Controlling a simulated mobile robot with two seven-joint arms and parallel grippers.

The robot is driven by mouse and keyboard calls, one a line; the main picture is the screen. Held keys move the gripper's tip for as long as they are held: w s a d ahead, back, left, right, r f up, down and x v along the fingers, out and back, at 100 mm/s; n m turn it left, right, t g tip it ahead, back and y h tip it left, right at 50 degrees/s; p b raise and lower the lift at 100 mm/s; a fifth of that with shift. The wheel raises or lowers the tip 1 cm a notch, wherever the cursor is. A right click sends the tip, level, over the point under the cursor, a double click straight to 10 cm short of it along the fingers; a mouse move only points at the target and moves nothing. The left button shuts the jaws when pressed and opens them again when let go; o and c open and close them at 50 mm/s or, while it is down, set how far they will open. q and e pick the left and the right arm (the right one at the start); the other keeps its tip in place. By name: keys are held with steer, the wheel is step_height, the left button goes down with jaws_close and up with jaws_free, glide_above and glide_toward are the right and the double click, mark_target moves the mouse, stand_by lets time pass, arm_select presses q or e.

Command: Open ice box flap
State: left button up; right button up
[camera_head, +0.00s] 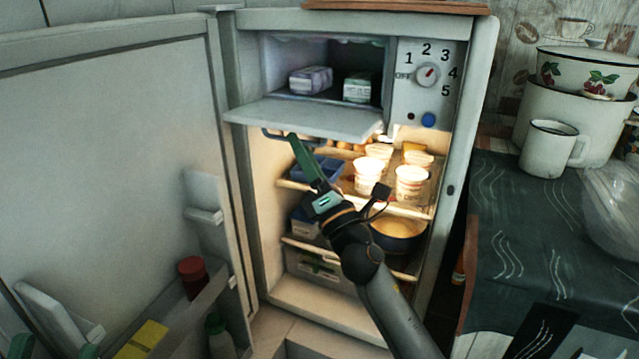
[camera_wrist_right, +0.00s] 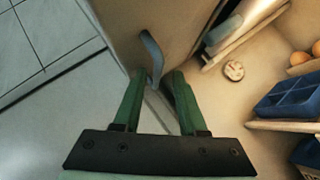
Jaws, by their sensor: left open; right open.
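The ice box flap (camera_head: 305,116) is down and sticks out roughly level below the freezer compartment (camera_head: 330,62), whose inside shows. Its blue-grey handle (camera_head: 272,134) hangs under the left front part of the flap. My right gripper (camera_head: 292,137) is open and reaches up from below to the handle. In the right wrist view the handle (camera_wrist_right: 152,55) is at the fingertips of the right gripper (camera_wrist_right: 155,75), between them; contact is unclear. My left gripper (camera_head: 55,347) shows only as green fingertips at the lower left edge, apart from each other.
The fridge door (camera_head: 110,150) stands wide open at left, with a red-lidded jar (camera_head: 194,275) in its shelf. Two packages (camera_head: 311,80) lie in the ice box. White cups (camera_head: 411,185) and a blue crate (camera_wrist_right: 290,97) fill the shelves below. A dark-covered counter (camera_head: 520,240) is at right.

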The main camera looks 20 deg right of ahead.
steer(key=b+v, duration=0.1)
steer(key=v, duration=0.9)
steer(key=shift+s+f, duration=0.2)
steer(key=shift+f, duration=0.05)
steer(key=shift+s, duration=0.1)
